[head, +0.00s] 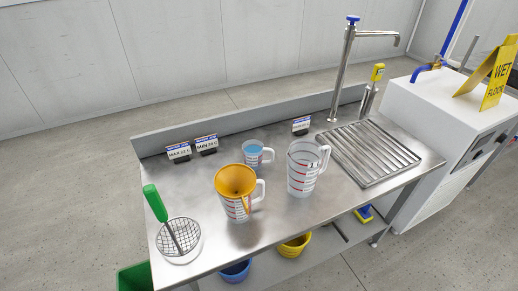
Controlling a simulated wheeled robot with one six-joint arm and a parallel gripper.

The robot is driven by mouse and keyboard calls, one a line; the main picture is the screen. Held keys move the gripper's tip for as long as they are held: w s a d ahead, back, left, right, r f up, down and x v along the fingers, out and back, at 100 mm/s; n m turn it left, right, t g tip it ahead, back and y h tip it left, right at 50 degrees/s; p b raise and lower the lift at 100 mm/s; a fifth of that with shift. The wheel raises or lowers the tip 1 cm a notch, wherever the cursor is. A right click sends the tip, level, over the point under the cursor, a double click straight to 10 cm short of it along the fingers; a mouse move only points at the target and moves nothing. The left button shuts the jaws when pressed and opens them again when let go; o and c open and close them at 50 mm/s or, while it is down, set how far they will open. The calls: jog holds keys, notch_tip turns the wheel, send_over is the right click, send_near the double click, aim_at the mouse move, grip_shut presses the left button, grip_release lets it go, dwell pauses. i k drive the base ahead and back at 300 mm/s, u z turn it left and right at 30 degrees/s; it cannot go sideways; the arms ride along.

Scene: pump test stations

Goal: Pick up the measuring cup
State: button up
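Three clear measuring vessels with handles stand upright on the steel table (330,215). The tallest jug (301,176), with red markings, stands just right of the table's middle and looks empty. A second marked jug (231,208) is left of it, with an orange funnel (235,180) set in its mouth. A smaller cup (251,153) with blue at its rim or inside stands behind them. I cannot tell which one is the task's measuring cup. My gripper is not in view.
A drain grate (368,152) and a tall tap (343,70) are at the right. A green-handled strainer (180,238) sits at the left front. Small label signs (179,151) stand along the back. A yellow bucket (294,246) and a blue bucket (235,271) are below. The front middle is clear.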

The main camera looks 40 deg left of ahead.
aim_at(253, 150)
jog(key=u, duration=0.35)
jog(key=i, duration=0.65)
jog(key=u, duration=1.1)
jog(key=i, duration=0.4)
jog(key=u, duration=0.35)
